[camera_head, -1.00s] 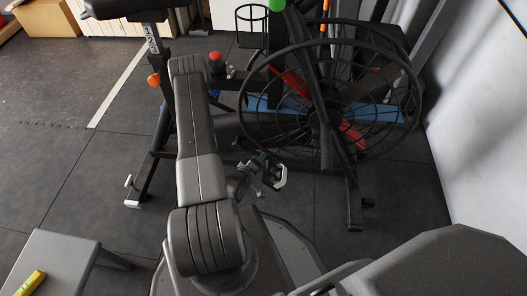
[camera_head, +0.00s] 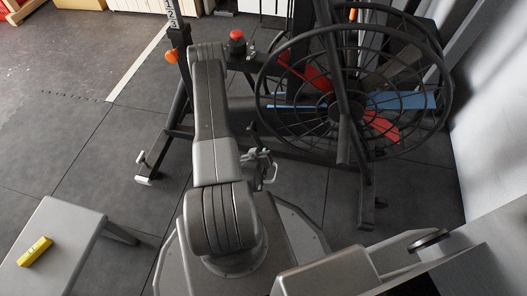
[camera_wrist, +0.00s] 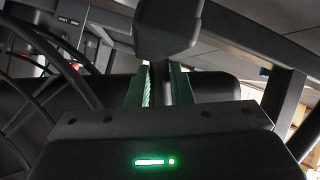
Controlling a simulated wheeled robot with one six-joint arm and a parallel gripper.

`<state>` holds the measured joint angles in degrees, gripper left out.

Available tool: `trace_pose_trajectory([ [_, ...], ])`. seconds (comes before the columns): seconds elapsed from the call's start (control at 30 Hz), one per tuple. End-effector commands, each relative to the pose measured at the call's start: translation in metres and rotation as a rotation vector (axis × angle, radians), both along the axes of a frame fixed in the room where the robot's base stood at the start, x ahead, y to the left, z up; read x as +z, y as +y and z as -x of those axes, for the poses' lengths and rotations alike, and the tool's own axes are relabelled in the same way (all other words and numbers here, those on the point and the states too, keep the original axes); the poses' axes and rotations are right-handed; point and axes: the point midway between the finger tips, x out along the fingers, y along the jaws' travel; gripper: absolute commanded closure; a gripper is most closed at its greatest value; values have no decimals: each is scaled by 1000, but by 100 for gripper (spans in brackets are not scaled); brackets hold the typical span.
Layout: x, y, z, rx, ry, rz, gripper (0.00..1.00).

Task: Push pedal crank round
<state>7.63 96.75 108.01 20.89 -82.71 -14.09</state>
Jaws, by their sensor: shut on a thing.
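The exercise bike (camera_head: 357,178) with its large caged fan wheel stands ahead of my arm. In the wrist view, my gripper (camera_wrist: 164,85) has its green fingers shut around a thin dark bar (camera_wrist: 163,73) of the pedal crank. A dark block (camera_wrist: 170,28), perhaps the pedal, sits at the far end of the bar. In the head view, my gripper (camera_head: 260,163) is low beside the bike frame, left of the fan wheel. A pale metal bracket shows there. My arm hides much of the crank.
A grey stool (camera_head: 62,235) with a yellow level (camera_head: 34,252) on it stands at lower left. A red knob (camera_head: 237,36) sits on the bike frame. A pale wall (camera_head: 495,110) closes the right side. Dark floor is free at left.

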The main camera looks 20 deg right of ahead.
Motion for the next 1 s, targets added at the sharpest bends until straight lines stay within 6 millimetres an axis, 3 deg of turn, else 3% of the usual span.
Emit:
trace_pose_trajectory([
  [0.5,0,1,-2,0,-12,-13,100],
  [0.53,0,1,-2,0,-12,-13,74],
  [0.6,0,1,-2,0,-12,-13,61],
  [1.0,3,1,-3,0,-11,-14,59],
])
